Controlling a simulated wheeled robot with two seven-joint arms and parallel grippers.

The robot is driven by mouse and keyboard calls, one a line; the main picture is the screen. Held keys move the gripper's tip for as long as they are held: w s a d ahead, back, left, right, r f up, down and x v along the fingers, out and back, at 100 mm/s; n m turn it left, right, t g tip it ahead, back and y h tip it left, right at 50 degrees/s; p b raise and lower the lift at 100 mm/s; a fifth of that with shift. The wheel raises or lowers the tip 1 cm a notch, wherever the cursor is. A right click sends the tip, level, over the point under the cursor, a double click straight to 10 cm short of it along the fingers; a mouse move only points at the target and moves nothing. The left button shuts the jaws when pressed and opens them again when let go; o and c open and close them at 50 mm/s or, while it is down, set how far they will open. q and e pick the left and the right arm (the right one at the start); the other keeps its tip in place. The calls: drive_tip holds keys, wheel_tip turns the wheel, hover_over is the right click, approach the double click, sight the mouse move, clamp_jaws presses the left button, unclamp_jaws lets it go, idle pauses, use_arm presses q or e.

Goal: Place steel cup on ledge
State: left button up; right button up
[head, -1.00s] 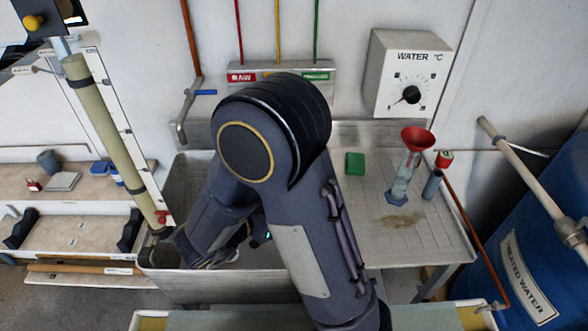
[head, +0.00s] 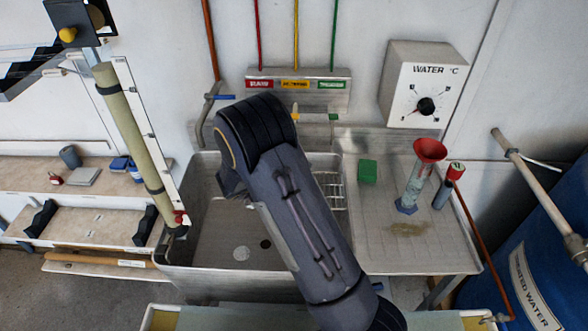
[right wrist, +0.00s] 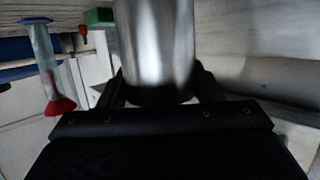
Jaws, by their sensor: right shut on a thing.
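The steel cup (right wrist: 155,40) fills the top middle of the right wrist view, shiny and with a dark lower end. My right gripper (right wrist: 160,88) is shut on it, one dark finger on each side. In the head view my right arm rises over the sink and hides both the gripper and the cup. A steel back ledge (head: 372,141) runs along the wall behind the sink and drainboard; whether it is the task's ledge I cannot tell. My left gripper is in neither view.
The sink basin (head: 215,235) holds a wire rack (head: 331,190). The drainboard (head: 440,255) bears a green sponge (head: 367,171), a cylinder with a red funnel (head: 430,150) and a grey tube (head: 442,194). A tan column (head: 128,130) stands left. A valve box (head: 299,97) hangs behind.

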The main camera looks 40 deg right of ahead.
wheel_tip(320, 180, down, 3)
drive_tip(key=shift+s+f, duration=0.1)
drive_tip(key=shift+w+d+f+p, duration=0.1)
drive_tip(key=shift+w+f+p, duration=0.15)
drive_tip(key=shift+f+p, duration=0.3)
drive_tip(key=shift+f, duration=0.2)
drive_tip(key=o, duration=1.1)
drive_tip(key=shift+r, duration=0.1)
